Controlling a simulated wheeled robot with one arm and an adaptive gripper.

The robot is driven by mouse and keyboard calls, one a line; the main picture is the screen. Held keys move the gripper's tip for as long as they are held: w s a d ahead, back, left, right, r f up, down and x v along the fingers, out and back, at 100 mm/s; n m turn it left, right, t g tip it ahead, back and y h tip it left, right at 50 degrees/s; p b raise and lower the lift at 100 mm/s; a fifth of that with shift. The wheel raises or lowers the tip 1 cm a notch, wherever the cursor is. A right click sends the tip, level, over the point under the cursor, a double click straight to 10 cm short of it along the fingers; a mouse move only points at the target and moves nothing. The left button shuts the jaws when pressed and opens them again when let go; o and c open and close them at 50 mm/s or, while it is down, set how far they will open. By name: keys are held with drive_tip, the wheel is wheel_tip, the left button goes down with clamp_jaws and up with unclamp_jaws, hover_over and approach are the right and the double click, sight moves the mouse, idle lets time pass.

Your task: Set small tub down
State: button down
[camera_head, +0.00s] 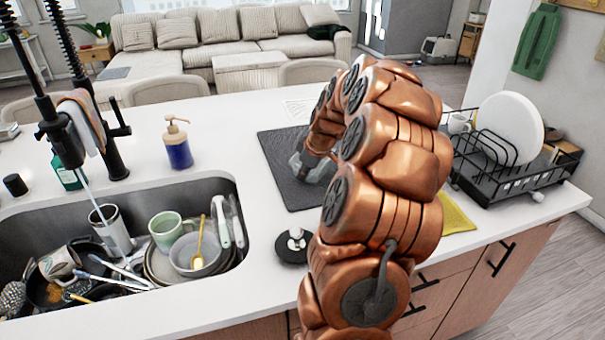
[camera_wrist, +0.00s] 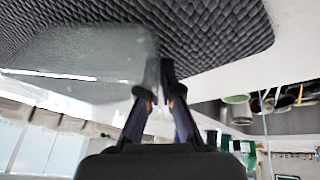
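The small tub (camera_wrist: 85,50) is clear and greyish, large at the left of the wrist view. My gripper (camera_wrist: 159,68) has its two dark fingers close together at the tub's edge, with the tub's wall between them. In the head view the tub (camera_head: 318,173) shows partly, over the dark textured mat (camera_head: 277,165), beside my gripper (camera_head: 299,162). My copper arm hides some of the mat and perhaps part of the tub. I cannot tell whether the tub's base touches the mat.
The sink (camera_head: 215,188) full of dishes is at the left, with a soap bottle (camera_head: 178,150) behind it. A black dish rack (camera_head: 515,180) with a white plate stands at the right. A yellow cloth (camera_head: 455,214) and a round black drain piece (camera_head: 293,246) lie near the front edge.

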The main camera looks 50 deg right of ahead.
drive_tip(key=shift+f, duration=0.25)
drive_tip(key=shift+f, duration=0.2)
drive_tip(key=c, duration=1.3)
unclamp_jaws()
drive_tip(key=shift+r, duration=0.1)
drive_tip(key=shift+r, duration=0.2)
drive_tip(key=b+v, duration=0.2)
drive_tip(key=v, duration=0.9)
drive_tip(key=shift+s+r+b, duration=0.2)
drive_tip(key=shift+r+b, duration=0.15)
